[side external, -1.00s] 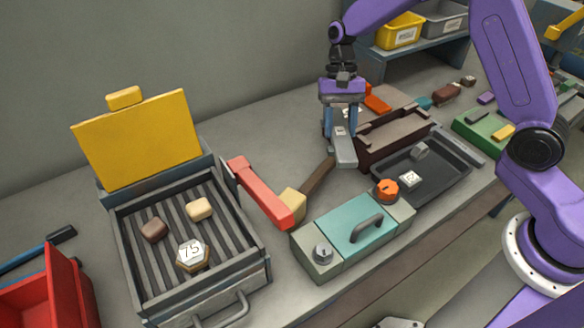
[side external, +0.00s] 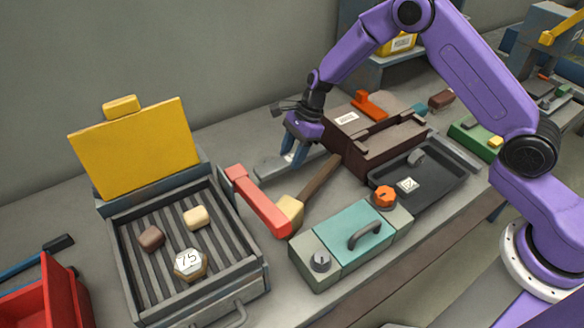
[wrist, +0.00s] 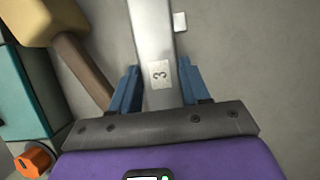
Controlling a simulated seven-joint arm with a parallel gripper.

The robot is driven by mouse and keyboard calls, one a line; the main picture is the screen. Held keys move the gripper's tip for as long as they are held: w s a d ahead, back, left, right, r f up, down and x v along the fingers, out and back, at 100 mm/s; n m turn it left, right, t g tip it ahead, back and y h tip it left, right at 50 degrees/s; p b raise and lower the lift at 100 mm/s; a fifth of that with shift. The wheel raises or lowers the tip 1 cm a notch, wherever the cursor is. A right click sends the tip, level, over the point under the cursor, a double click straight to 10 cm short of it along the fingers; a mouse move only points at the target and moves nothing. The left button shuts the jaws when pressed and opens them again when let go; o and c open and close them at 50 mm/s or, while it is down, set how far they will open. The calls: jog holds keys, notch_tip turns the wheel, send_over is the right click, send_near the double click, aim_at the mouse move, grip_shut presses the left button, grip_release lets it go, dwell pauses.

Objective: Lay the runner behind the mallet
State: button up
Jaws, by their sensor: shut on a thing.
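The runner (side external: 272,167) is a flat grey metal bar; its label "3" shows in the wrist view (wrist: 158,74). My gripper (side external: 293,160) is shut on it, with a blue finger on each side in the wrist view (wrist: 157,88). The runner is low over the bench, on the wall side of the mallet; I cannot tell whether it touches the bench. The mallet has a tan block head (side external: 290,209) and a brown handle (side external: 318,181). It lies on the bench, and its head and handle also show at the left of the wrist view (wrist: 82,68).
A red bar (side external: 260,205) lies beside the mallet head. A grill (side external: 135,222) with a raised yellow lid (side external: 135,145) stands left. A brown toolbox (side external: 385,152) stands right, a teal box (side external: 350,236) in front. Bare bench lies between the runner and the wall.

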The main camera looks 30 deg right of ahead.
aim_at(293, 176)
jog(key=shift+f, duration=2.5)
jog(key=o, duration=1.3)
jog(key=shift+f, duration=0.15)
jog(key=v, duration=1.2)
